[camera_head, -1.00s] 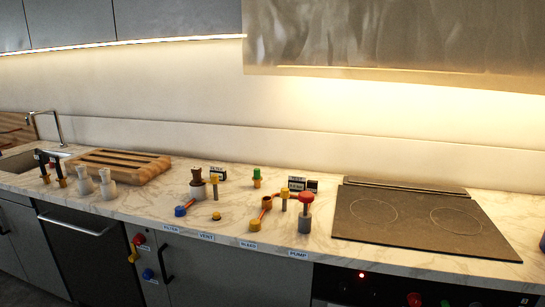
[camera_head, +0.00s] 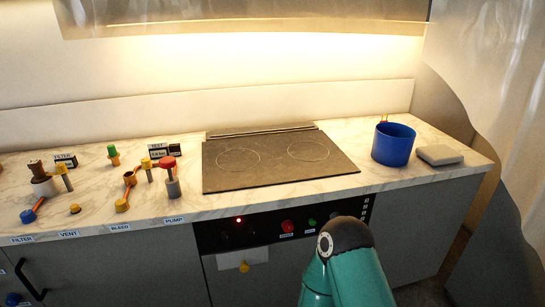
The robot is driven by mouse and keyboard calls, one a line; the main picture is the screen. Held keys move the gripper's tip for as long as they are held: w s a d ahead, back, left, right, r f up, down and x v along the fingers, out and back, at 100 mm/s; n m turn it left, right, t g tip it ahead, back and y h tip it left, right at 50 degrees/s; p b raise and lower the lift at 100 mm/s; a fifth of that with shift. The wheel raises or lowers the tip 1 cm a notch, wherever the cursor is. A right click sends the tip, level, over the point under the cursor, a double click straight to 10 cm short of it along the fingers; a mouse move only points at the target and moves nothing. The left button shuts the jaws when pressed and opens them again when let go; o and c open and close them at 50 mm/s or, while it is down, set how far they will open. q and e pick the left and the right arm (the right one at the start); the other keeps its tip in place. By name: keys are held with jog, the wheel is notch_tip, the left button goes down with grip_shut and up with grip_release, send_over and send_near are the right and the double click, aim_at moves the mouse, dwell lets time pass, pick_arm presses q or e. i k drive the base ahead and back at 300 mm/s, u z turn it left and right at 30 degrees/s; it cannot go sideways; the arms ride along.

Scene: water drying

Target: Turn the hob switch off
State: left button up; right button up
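The black hob (camera_head: 270,165) with two ring marks lies flat in the marble worktop. Below it is a black front panel (camera_head: 268,228). A small red light (camera_head: 239,219) glows on the panel's left part, above a dark area where a knob is hard to make out. A red button (camera_head: 288,227) and a green button (camera_head: 312,222) sit farther right on the panel. I cannot tell which control is the hob switch. A teal arm link of mine with a dark rounded joint rises at the bottom, overlapping the panel's lower right. Neither gripper shows.
A blue pot (camera_head: 393,144) and a grey block (camera_head: 440,155) stand right of the hob. Several valves and a red-topped post (camera_head: 169,178) stand to its left. A yellow knob (camera_head: 244,267) is on the front below the panel. A pale curtain (camera_head: 500,90) hangs at right.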

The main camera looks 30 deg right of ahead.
aim_at(287, 226)
jog(key=z, duration=1.6)
jog(key=i, duration=0.1)
jog(key=u, duration=2.75)
jog(key=k, duration=1.5)
jog(key=z, duration=0.7)
jog(key=i, duration=1)
jog(key=u, duration=0.05)
